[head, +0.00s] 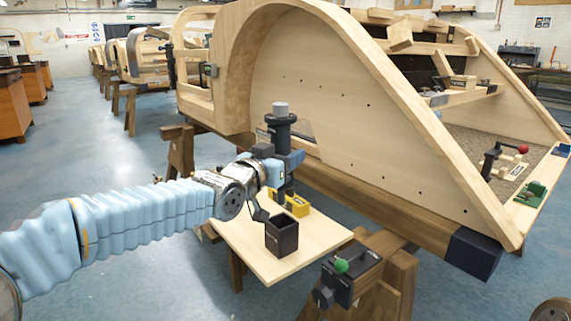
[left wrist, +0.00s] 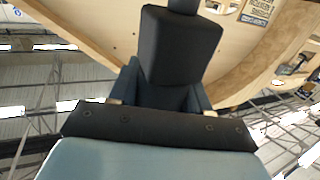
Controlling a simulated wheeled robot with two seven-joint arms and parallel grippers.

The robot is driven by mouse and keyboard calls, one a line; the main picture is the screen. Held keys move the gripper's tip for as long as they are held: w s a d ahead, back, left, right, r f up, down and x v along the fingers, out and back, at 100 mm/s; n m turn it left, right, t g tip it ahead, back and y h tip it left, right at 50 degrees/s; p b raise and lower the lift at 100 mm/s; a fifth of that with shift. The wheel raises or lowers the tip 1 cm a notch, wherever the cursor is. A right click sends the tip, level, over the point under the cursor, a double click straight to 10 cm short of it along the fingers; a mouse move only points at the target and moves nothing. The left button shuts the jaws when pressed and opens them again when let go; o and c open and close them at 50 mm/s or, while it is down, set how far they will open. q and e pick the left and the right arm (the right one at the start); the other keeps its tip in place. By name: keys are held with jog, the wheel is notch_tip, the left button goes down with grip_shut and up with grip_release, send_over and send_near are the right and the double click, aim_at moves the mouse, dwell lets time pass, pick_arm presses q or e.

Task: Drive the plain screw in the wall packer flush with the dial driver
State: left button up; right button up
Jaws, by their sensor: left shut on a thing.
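My left gripper (head: 283,161) is raised in front of the curved wooden side panel (head: 330,110), above a small board. It is shut on a dark upright tool with a grey cap, which looks like the dial driver (head: 280,131). In the left wrist view, the driver's black body (left wrist: 178,48) stands between the blue fingers (left wrist: 165,92). I cannot make out the plain screw or tell which piece is the wall packer. The driver and arm hide part of the panel. My right gripper is not in view.
Below the gripper, a pale board (head: 285,262) carries an open black box (head: 282,237) and a yellow piece (head: 298,205). A dark device with a green knob (head: 342,266) sits at the front. A red-knobbed clamp (head: 522,149) and a green piece (head: 530,193) are at right.

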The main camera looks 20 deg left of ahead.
aim_at(285, 122)
pick_arm(q)
notch_tip(285, 122, up, 5)
jog(key=p, duration=0.2)
jog(key=shift+p, duration=0.35)
jog(key=shift+r+p, duration=0.8)
jog(key=shift+r, duration=0.4)
